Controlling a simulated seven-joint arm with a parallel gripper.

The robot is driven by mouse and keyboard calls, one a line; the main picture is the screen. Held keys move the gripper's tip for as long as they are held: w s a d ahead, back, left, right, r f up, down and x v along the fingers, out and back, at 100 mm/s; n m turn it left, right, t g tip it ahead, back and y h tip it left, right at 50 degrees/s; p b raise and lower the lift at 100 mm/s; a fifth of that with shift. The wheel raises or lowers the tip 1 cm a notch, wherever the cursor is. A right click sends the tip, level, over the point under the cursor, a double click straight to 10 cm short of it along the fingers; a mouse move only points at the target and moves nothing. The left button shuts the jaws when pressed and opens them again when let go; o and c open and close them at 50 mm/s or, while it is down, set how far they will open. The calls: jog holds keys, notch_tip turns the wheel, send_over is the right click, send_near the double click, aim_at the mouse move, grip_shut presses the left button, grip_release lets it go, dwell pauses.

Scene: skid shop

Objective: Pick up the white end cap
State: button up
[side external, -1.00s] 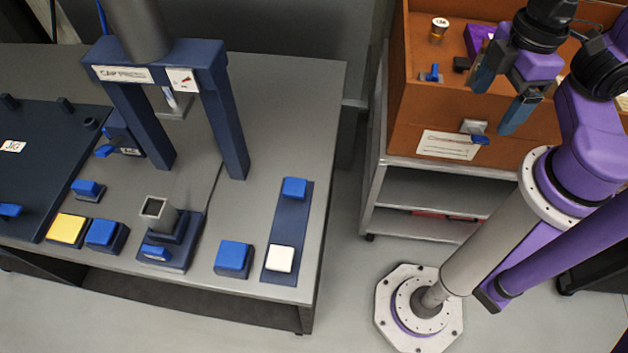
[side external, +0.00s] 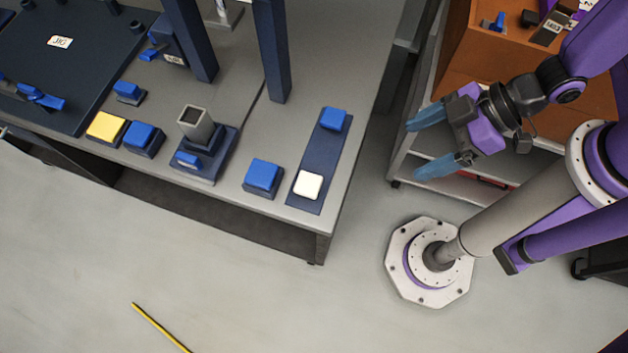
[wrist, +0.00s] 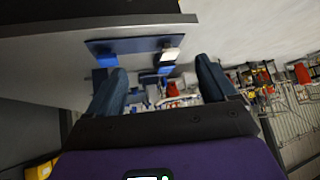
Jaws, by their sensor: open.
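The white end cap (side external: 308,185) is a small white block at the near end of a dark blue strip (side external: 320,160) on the grey bench's right front corner. A blue cap (side external: 333,119) sits at the strip's far end. My gripper (side external: 415,148) is open and empty, right of the bench, apart from the cap, with its fingers pointing left toward it. In the wrist view, the white cap (wrist: 171,54) shows beyond and between the open fingers (wrist: 161,68), a little nearer the right one.
A blue block (side external: 262,176) stands just left of the strip. A square post on a blue base (side external: 197,128) and a yellow block (side external: 106,127) are further left. The press frame (side external: 270,50) rises behind. An orange box (side external: 475,55) on a cart stands at right.

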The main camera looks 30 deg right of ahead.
notch_tip(320, 180, down, 2)
jog(key=a+t+y, duration=0.1)
jog(key=a+y, duration=0.1)
jog(key=n+t+y, duration=0.1)
jog(key=y, duration=0.1)
send_near(313, 182)
jog(key=shift+s+x, duration=0.2)
jog(key=shift+x, duration=4.6)
jog(key=shift+w, duration=0.15)
jog(key=shift+d, duration=0.1)
jog(key=c, duration=1)
